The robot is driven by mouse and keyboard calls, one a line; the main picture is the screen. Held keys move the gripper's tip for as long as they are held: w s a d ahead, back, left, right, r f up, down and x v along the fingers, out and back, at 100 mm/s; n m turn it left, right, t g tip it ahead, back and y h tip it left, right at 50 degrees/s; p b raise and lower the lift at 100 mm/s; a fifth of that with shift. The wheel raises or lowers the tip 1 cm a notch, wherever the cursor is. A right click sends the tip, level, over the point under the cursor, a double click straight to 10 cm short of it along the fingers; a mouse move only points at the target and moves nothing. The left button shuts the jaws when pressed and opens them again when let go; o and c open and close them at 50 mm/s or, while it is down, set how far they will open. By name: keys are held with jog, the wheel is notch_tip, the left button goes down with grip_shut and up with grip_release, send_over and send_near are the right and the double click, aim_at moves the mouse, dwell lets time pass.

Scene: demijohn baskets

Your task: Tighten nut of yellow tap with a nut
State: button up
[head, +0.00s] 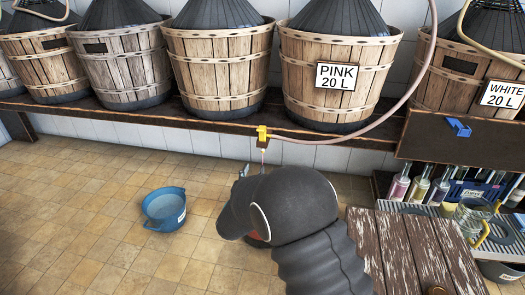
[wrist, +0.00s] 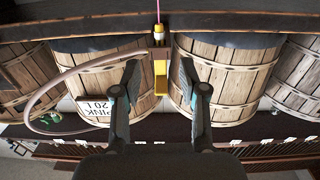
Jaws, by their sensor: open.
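The yellow tap (head: 262,133) is at the front edge of the shelf, at the end of a pinkish hose (head: 345,137). A thin pink line runs down below it, seemingly liquid. In the wrist view, which is upside down, the tap (wrist: 160,78) lies between my fingers, with a small yellow and white collar, perhaps the nut (wrist: 158,30), towards the top. My gripper (wrist: 160,72) is open, with one finger on each side of the tap and visible gaps. In the head view my arm hides most of the gripper; a bit shows below the tap.
Wooden baskets (head: 217,70) with dark demijohns line the shelf; one bears a PINK 20 L sign (head: 338,76). A blue tub (head: 165,208) stands on the tiled floor. A blue fitting (head: 459,126) sits at right, above bottles (head: 398,187). A worn wooden table (head: 420,250) is right of my arm.

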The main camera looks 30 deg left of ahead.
aim_at(262, 150)
jog(key=x, duration=1.3)
jog(key=shift+w, duration=0.15)
grip_shut()
